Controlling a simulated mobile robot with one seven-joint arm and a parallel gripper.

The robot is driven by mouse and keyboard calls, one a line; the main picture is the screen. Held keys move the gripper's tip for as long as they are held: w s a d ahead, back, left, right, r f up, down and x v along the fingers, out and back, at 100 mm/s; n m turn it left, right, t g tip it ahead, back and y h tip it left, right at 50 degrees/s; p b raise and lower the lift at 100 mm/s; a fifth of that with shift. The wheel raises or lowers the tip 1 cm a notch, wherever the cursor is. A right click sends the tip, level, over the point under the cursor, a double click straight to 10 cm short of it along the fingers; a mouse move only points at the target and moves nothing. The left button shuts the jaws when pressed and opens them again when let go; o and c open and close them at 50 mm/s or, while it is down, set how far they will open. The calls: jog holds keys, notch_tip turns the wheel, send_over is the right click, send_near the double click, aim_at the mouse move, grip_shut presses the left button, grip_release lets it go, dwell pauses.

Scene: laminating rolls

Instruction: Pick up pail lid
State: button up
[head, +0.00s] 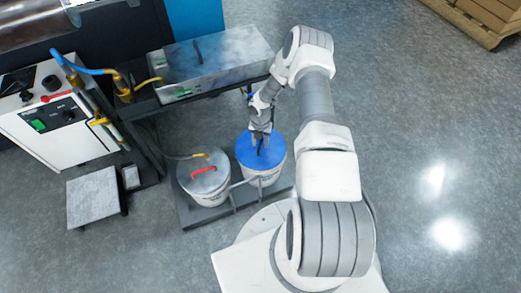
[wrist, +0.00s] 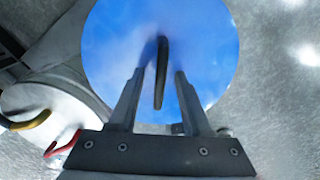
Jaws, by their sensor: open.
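The blue pail lid (head: 262,150) sits on a white pail (head: 267,174) on a low dark platform. In the wrist view the round blue lid (wrist: 110,52) fills the upper middle, with a dark upright handle (wrist: 161,75) at its centre. My gripper (head: 261,143) is over the lid. In the wrist view my gripper (wrist: 160,76) is open, with one finger on each side of the handle and a gap to both. I cannot tell how far down the fingertips reach along the handle.
A second pail with a grey lid (head: 204,173) and a red handle stands just left. A metal box (head: 212,62) on a dark bench is behind. A white control cabinet (head: 60,130) with hoses is at left. The floor at right (head: 430,150) is clear.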

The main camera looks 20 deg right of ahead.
jog(key=shift+f, duration=0.15)
jog(key=shift+c, duration=0.3)
grip_shut()
jog(key=shift+r+p, duration=0.45)
jog(key=shift+r, duration=0.25)
notch_tip(320, 180, up, 3)
jog(key=shift+f+p, duration=0.1)
jog(key=shift+p, duration=0.6)
jog(key=s+d+r+p, duration=0.4)
jog(key=s+d+r, duration=0.2)
jog(key=s+d, duration=0.15)
jog(key=b, duration=0.3)
send_over(261, 141)
jog(key=shift+s+f, duration=0.2)
jog(key=shift+f, duration=1.05)
jog(key=shift+f+b, duration=2.45)
jog(key=shift+f, duration=0.65)
